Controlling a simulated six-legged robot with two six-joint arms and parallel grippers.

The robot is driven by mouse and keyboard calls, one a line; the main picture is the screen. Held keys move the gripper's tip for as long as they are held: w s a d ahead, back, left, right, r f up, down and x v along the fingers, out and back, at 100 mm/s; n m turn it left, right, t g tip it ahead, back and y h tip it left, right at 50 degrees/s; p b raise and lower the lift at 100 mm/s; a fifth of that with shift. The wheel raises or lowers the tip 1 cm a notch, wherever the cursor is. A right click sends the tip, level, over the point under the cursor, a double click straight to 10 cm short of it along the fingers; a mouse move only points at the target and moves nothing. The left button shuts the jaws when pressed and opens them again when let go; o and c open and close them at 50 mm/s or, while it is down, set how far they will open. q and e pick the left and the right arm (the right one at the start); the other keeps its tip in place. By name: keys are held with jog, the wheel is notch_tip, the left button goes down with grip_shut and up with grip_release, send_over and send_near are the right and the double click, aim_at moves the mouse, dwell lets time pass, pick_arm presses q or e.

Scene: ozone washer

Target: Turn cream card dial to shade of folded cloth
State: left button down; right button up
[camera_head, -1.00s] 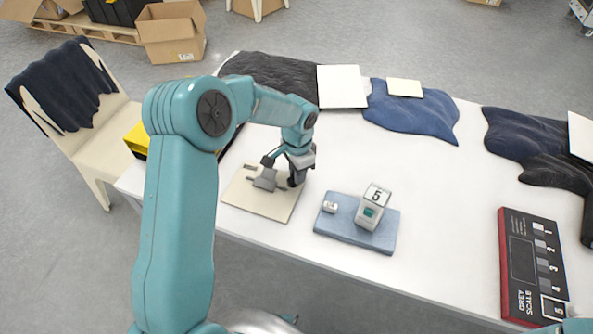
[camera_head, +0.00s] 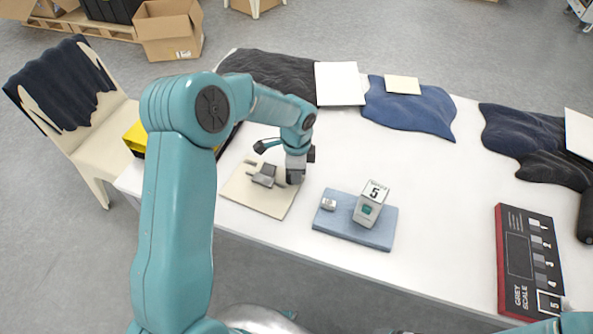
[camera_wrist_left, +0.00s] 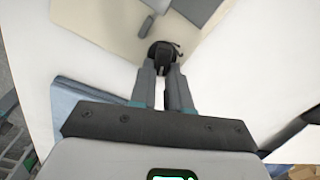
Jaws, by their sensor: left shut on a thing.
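The cream card (camera_head: 262,200) lies flat near the table's front left, with a grey block-like part (camera_head: 263,174) on it. In the left wrist view the cream card (camera_wrist_left: 112,40) carries a dark round knob (camera_wrist_left: 161,54), most likely the dial. My left gripper (camera_head: 294,178) is over the card's right part; in the wrist view its fingers (camera_wrist_left: 168,72) are shut on the dark knob. Any mark the dial points to is too small to read. Folded dark blue cloth (camera_head: 410,112) lies at the back of the table. My right gripper is out of view.
A blue pad (camera_head: 350,236) with a white block marked 5 (camera_head: 371,200) and a small grey piece stands right of the card. A grey scale board (camera_head: 530,265) lies at right. Dark cloths (camera_head: 525,130) and white cards line the back; mid-table is clear.

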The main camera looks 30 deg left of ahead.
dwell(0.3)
pick_arm(q)
jog(key=c, duration=1.4)
grip_release()
jog(key=shift+o, duration=0.2)
jog(key=shift+r, duration=0.1)
notch_tip(320, 180, up, 16)
jog(key=shift+r+p, duration=0.15)
jog(key=shift+p, duration=0.15)
